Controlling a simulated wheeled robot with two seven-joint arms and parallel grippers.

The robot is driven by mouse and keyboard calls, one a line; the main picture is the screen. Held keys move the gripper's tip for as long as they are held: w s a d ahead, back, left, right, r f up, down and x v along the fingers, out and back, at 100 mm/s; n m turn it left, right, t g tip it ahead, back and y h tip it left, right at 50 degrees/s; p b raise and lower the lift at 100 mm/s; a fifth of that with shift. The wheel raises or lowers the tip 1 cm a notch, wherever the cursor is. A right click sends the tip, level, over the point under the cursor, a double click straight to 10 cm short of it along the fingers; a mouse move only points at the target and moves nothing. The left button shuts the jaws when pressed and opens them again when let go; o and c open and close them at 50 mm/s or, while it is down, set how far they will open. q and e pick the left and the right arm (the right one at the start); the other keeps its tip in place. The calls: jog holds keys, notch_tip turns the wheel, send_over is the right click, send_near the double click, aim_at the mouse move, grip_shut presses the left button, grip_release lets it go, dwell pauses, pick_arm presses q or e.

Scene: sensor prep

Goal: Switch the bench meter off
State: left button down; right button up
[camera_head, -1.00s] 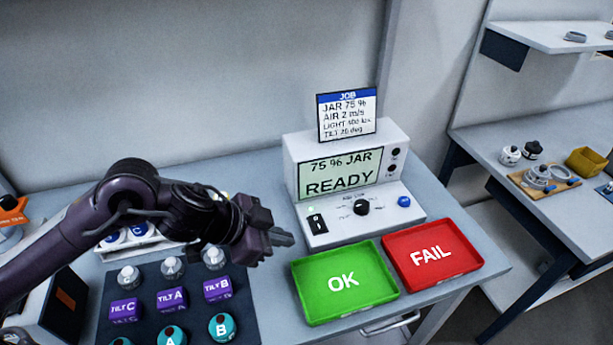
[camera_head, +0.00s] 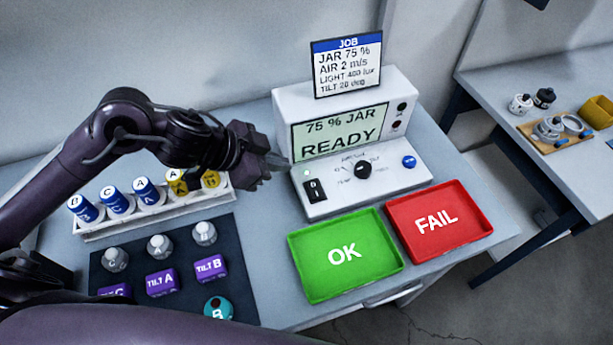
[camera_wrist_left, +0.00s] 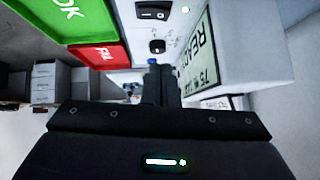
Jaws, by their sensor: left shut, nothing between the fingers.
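The bench meter (camera_head: 345,95) is a white box on the bench; its display reads "75 % JAR READY". Its black rocker switch (camera_head: 314,190) is at the left of the sloped front panel, with a lit green lamp (camera_head: 307,173) above it. My left gripper (camera_head: 281,162) is shut and empty, its tips at the meter's left edge, up and left of the switch in the picture. I cannot tell whether they touch the meter. In the left wrist view the shut fingers (camera_wrist_left: 160,82) point toward the panel, and the switch (camera_wrist_left: 152,13) shows at the top. My right gripper is not in view.
A black knob (camera_head: 362,169) and a blue button (camera_head: 408,161) are on the same panel. A green OK tray (camera_head: 318,285) and red FAIL tray (camera_head: 440,250) lie in front. A rack of labelled jars (camera_head: 160,220) and a dark mat (camera_head: 190,235) are at left.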

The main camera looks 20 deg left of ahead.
pick_arm(q)
send_over(318, 184)
jog(key=s+a, duration=0.2)
notch_tip(318, 184, down, 6)
jog(key=shift+d+f, duration=0.1)
jog(key=shift+d, duration=0.05)
jog(key=f, duration=0.2)
jog(key=shift+w+f, duration=0.2)
jog(key=shift+f, duration=0.1)
jog(key=shift+a+f, duration=0.25)
jog(key=shift+f, duration=0.4)
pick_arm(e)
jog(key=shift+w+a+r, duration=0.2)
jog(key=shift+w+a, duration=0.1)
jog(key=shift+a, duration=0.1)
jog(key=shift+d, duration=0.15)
